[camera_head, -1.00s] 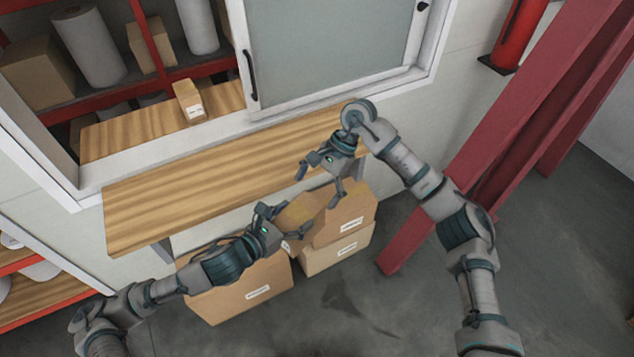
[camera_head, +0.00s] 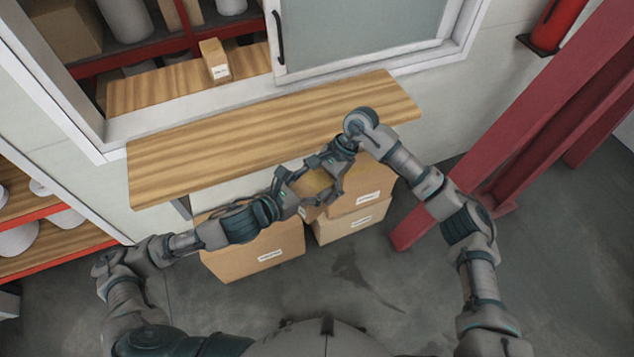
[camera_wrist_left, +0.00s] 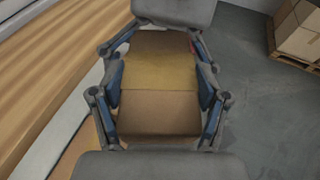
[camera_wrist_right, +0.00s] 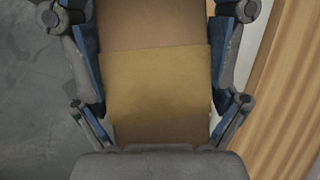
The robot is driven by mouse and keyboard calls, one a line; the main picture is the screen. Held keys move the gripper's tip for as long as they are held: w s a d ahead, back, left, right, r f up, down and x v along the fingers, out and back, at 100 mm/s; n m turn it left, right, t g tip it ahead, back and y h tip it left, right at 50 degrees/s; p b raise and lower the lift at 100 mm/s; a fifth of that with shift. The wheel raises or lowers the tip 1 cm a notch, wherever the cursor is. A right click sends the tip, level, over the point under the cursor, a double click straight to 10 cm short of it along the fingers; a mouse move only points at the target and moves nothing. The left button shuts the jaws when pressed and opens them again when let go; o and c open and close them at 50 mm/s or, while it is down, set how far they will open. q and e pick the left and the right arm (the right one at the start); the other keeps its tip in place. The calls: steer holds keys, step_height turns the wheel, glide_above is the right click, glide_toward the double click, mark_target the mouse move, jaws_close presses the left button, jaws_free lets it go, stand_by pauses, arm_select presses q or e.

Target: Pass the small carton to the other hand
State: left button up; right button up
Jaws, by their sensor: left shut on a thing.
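The small carton (camera_head: 311,187) is brown with a yellowish band, held in the air between my two grippers. My left gripper (camera_head: 295,193) comes from the left and is shut on it. My right gripper (camera_head: 326,176) comes from the upper right, facing the left one, with its fingers on either side of the carton. The band fills the middle of the left wrist view (camera_wrist_left: 160,72) and the right wrist view (camera_wrist_right: 157,85). Whether the right pads press on the carton or stand just clear of it, I cannot tell.
A wooden counter (camera_head: 230,150) runs under the window, just behind the grippers. Larger cartons (camera_head: 255,255) stand on the floor below. Another small carton (camera_head: 215,60) stands on the sill. A red steel column (camera_head: 500,150) is to the right of my right arm.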

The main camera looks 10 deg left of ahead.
arm_select(q)
steer(key=shift+s+d+r, duration=0.1)
steer(key=shift+d+r, duration=0.1)
steer(key=shift+r, duration=0.15)
arm_select(e)
steer(key=shift+a+f, duration=0.1)
steer(key=c, duration=1)
arm_select(q)
steer(key=o, duration=1.7)
arm_select(e)
steer(key=shift+c, duration=1.3)
arm_select(q)
steer(key=shift+o, duration=0.6)
steer(key=shift+a+f, duration=0.1)
steer(key=shift+f, duration=0.05)
arm_select(e)
steer(key=shift+c, duration=0.6)
